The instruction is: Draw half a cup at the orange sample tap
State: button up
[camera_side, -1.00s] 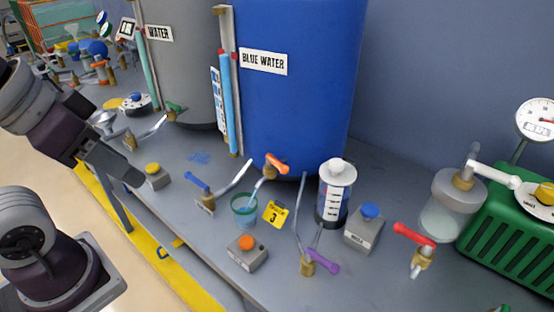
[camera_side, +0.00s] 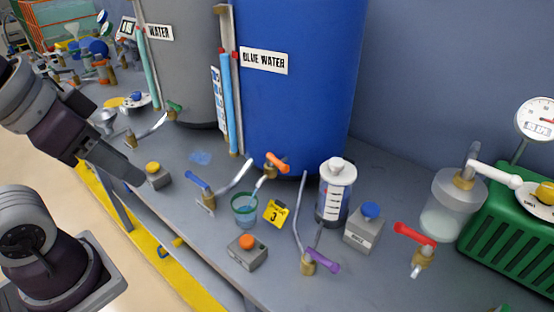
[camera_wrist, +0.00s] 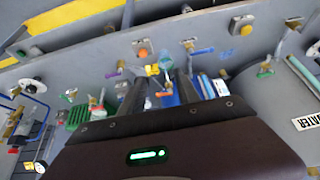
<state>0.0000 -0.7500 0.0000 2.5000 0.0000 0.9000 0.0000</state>
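The orange-handled sample tap (camera_side: 277,161) sits low on the front of the blue tank labelled BLUE WATER (camera_side: 300,105). A clear cup with a green rim (camera_side: 244,208) stands below its spout, with bluish content low inside; the exact level is too small to read. A yellow tag marked 3 (camera_side: 277,213) is right of the cup. My gripper (camera_side: 137,178) is in the air at the left in the side view, well apart from tap and cup. In the wrist view, its two dark fingers (camera_wrist: 158,90) are spread with nothing held between them.
A blue-handled tap (camera_side: 199,184) stands left of the cup, an orange-button box (camera_side: 247,250) in front. A purple-handled tap (camera_side: 318,262), a white-capped cylinder (camera_side: 336,192) and a blue-button box (camera_side: 366,228) are to the right. A yellow-button box (camera_side: 157,175) is beside my gripper.

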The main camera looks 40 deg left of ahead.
jog(key=m+g+y, duration=0.3)
jog(key=m+y, duration=0.1)
jog(key=m, duration=1.6)
send_over(281, 162)
jog(key=s+d, duration=0.2)
jog(key=d, duration=0.1)
notch_tip(281, 162, down, 9)
jog(key=x, duration=0.6)
jog(key=shift+s, duration=0.1)
jog(key=shift+a+f, duration=0.25)
jog(key=shift+f, duration=0.2)
grip_shut()
